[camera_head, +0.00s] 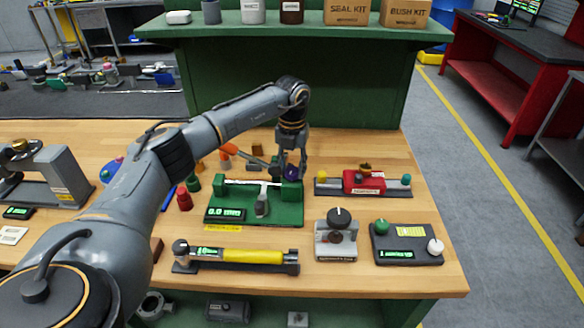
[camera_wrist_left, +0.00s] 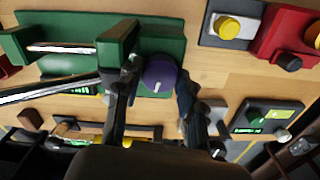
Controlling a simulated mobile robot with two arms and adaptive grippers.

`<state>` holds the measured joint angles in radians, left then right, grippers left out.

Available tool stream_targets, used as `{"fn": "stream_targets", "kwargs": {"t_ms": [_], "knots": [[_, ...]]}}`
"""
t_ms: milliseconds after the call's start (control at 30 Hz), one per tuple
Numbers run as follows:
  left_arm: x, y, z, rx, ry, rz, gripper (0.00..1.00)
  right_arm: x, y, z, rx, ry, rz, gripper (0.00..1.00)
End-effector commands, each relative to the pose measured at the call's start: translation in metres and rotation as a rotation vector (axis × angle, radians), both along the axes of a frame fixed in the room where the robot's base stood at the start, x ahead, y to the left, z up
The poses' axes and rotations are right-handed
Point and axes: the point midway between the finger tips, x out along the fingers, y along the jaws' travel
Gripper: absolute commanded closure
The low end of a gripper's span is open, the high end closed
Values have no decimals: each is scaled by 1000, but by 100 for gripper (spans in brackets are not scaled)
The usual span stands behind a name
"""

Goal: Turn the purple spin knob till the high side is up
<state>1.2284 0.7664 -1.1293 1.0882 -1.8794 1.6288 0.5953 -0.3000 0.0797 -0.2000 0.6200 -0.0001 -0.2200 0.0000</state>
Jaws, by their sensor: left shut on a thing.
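The purple knob (camera_head: 291,172) sits at the back right end of the green valve fixture (camera_head: 285,211), mostly hidden behind my gripper in the head view. In the left wrist view the round purple knob (camera_wrist_left: 160,72) shows between the fingers, with a small white mark on its face. My left gripper (camera_head: 292,165) reaches down from above and is shut on the purple knob. In the wrist view its two fingers (camera_wrist_left: 156,95) stand on either side of the knob. Which side of the knob is high cannot be told. My right gripper is not in view.
A red device (camera_head: 364,183) stands to the right. A grey device with a black knob (camera_head: 339,217) and a dark panel (camera_head: 406,243) stand in front right. A yellow cylinder (camera_head: 253,257) lies in front. Red and green pieces (camera_head: 184,199) stand left of the fixture.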

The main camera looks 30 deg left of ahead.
Motion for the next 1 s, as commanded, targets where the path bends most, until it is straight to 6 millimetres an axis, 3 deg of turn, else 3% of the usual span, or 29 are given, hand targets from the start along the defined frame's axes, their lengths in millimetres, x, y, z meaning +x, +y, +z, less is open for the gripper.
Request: {"fn": "stream_targets", "kwargs": {"t_ms": [333,367,467,833,1000], "knots": [[1,0,1,0,-3,-1,93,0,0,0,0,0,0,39],[1,0,1,0,-3,-1,58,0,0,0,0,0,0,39],[1,0,1,0,-2,-1,39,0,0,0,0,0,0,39],[0,2,2,2,0,2,39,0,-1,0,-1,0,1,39],[1,1,16,2,-3,2,39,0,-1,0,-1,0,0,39]]}}
